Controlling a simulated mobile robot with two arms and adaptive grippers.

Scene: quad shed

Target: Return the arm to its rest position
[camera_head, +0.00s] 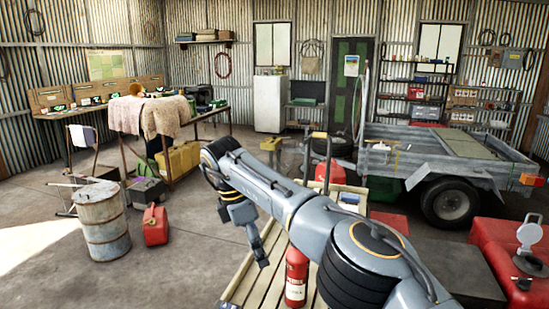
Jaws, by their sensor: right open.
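My right arm (300,205) comes in from the lower right and reaches up and left across the middle of the view. Its forearm bends down at the far end, and my right gripper (257,252) hangs from it, pointing down. The right gripper is open and I see nothing between its fingers. It is in front of or above the left side of a slatted wooden pallet (238,290); the exact height is hard to tell. My left gripper is not in view.
A rusty drum (103,220) and red fuel can (155,226) stand left. A grey trailer (425,165) and red quad (505,250) are right.

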